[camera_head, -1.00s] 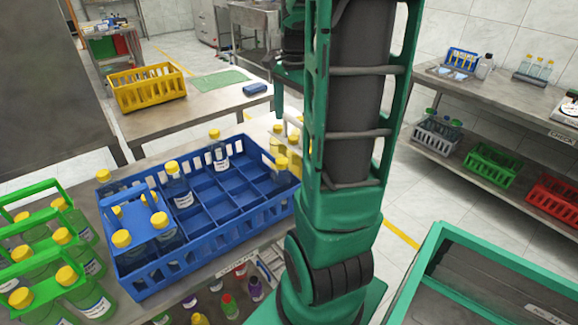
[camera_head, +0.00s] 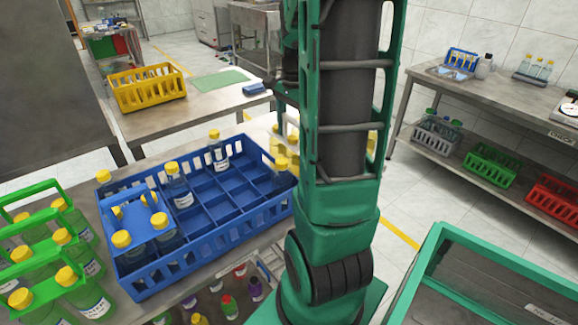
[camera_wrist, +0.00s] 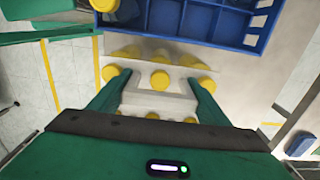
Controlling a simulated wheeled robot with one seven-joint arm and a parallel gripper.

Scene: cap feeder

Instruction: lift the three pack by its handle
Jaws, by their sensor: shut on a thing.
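In the wrist view, my gripper (camera_wrist: 158,80) has its two green fingers on either side of a pale carrier (camera_wrist: 160,101), shut on what looks like its handle. Several yellow caps (camera_wrist: 160,80) show around and between the fingers; the bottles under them are mostly hidden. I cannot tell which caps belong to the held pack, nor whether it is clear of the surface. In the head view my arm hides the gripper and most of the pack; yellow caps (camera_head: 281,163) show at the arm's left edge, right of the blue crate.
The blue crate (camera_head: 205,245) holds several yellow-capped bottles and a blue carrier, with empty cells. Green carriers (camera_head: 40,292) of bottles stand at its left. A yellow crate (camera_head: 150,97) is on the table behind. A green-rimmed bin (camera_head: 405,275) is at the lower right.

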